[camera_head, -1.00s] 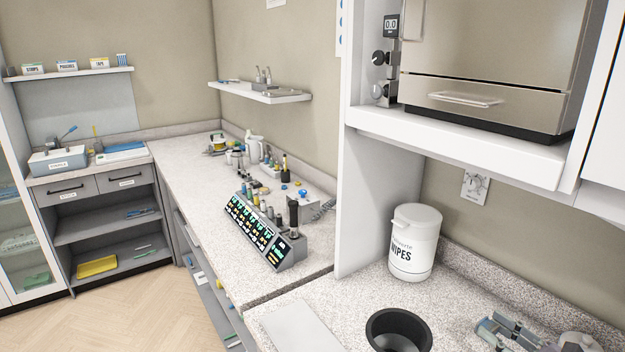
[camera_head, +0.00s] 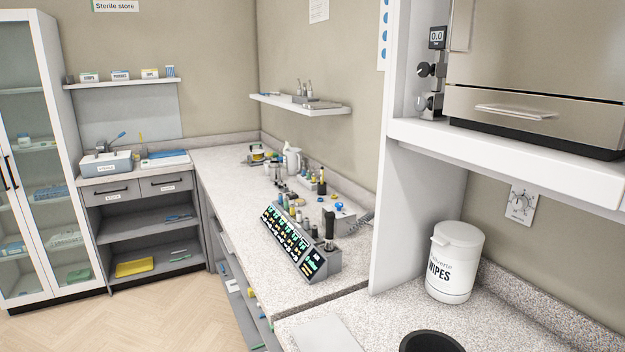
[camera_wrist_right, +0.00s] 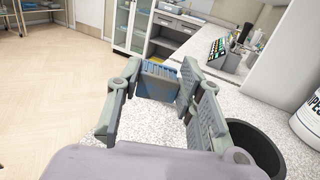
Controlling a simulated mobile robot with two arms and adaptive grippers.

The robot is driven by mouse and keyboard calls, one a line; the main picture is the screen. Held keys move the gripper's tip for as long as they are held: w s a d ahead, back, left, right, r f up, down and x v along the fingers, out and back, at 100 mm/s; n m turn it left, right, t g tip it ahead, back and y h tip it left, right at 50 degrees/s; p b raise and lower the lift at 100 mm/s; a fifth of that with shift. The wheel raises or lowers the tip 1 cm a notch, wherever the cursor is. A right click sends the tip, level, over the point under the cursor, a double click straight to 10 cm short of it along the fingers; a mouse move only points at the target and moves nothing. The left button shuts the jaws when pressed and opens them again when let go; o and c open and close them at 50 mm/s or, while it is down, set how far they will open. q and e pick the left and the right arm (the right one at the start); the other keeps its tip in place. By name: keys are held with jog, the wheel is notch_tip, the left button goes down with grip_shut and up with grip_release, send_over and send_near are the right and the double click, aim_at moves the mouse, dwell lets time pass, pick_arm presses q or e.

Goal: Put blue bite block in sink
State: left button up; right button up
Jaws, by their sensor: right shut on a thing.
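My right gripper (camera_wrist_right: 161,80) shows in the right wrist view, shut on the blue bite block (camera_wrist_right: 157,76), a small ribbed blue piece between its fingertips. It is held up with the pale speckled counter behind and below it. My right gripper is outside the head view, and my left gripper is in neither view. A dark round opening with a rim (camera_head: 431,342) is at the bottom of the head view. It also shows right of the gripper in the wrist view (camera_wrist_right: 262,150). I cannot tell whether it is the sink.
A white wipes tub (camera_head: 455,262) stands on the near counter, under the steel autoclave (camera_head: 535,75). A row of instruments with lit displays (camera_head: 290,240) sits on the long counter (camera_head: 235,215). A glass cabinet (camera_head: 45,160) stands far left. The wooden floor is clear.

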jog(key=s+m+t+h, duration=0.1)
jog(key=m+t+h, duration=0.1)
jog(key=m+h, duration=0.1)
jog(key=s+f+m+t+h, duration=0.1)
jog(key=s+m+t+h, duration=0.1)
jog(key=h, duration=0.4)
jog(key=s+m+t+h, duration=0.1)
jog(key=m+t+h, duration=0.1)
jog(key=m+h, duration=0.2)
jog(key=shift+s+d+f+m+h, duration=0.2)
jog(key=shift+s+d+m+h, duration=0.1)
jog(key=shift+s+d+m, duration=0.1)
